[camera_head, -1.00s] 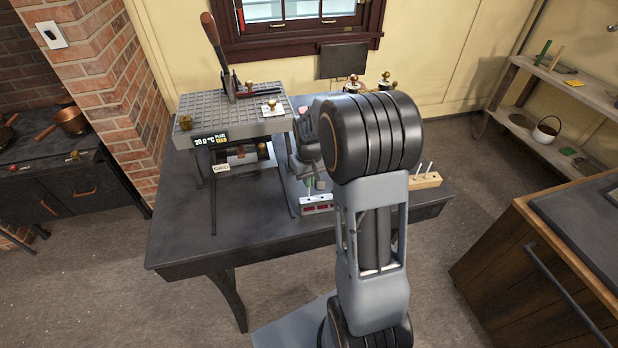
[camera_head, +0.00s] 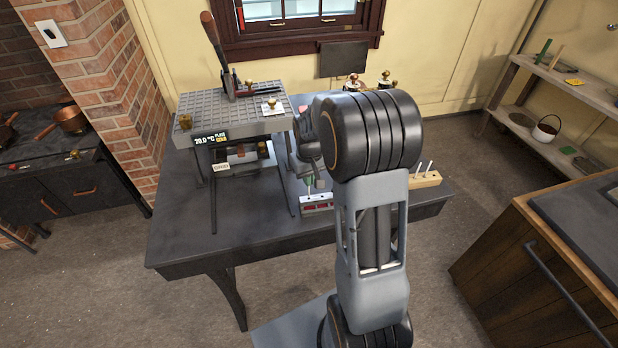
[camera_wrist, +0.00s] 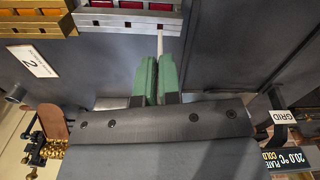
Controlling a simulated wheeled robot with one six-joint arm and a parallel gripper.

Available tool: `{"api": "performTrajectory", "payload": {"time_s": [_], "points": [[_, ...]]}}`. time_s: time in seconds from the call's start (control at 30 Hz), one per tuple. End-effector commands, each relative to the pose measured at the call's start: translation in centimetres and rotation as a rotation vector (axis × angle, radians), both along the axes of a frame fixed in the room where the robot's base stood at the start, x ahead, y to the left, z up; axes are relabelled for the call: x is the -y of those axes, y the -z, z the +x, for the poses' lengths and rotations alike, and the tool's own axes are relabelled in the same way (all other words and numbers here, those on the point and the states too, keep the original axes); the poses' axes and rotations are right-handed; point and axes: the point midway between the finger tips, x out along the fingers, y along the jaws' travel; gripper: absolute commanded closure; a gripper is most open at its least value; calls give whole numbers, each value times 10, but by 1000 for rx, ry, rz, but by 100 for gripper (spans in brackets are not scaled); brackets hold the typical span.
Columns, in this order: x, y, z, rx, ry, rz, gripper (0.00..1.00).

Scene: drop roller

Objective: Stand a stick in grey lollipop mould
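My gripper (camera_wrist: 158,62) has green fingers closed on a thin white stick (camera_wrist: 160,44). The stick points out from the fingertips, and its far end meets the edge of the mould near its right end in the wrist view. I cannot tell whether the end is inside a hole. In the head view my gripper (camera_head: 310,184) is just above the mould, partly hidden by my arm.
A wooden block (camera_head: 427,180) with white sticks stands right of my arm. A gridded plate stand (camera_head: 225,115) with a lever is at the left. A gold-coloured mould (camera_wrist: 36,28) and a card marked 2 (camera_wrist: 33,62) lie near the grey mould. The table's front left is clear.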

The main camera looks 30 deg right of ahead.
Motion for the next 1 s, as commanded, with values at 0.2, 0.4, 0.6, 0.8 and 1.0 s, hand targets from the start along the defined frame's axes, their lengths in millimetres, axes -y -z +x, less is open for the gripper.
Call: {"api": "performTrajectory", "payload": {"time_s": [0.2, 0.4, 0.6, 0.8, 1.0], "points": [[0, 0, 0, 0, 0, 0, 100], [0, 0, 0, 0, 0, 0, 100], [0, 3, 0, 0, 0, 0, 100], [0, 8, 0, -1, 0, 0, 100], [0, 13, 0, -1, 0, 0, 100]]}}
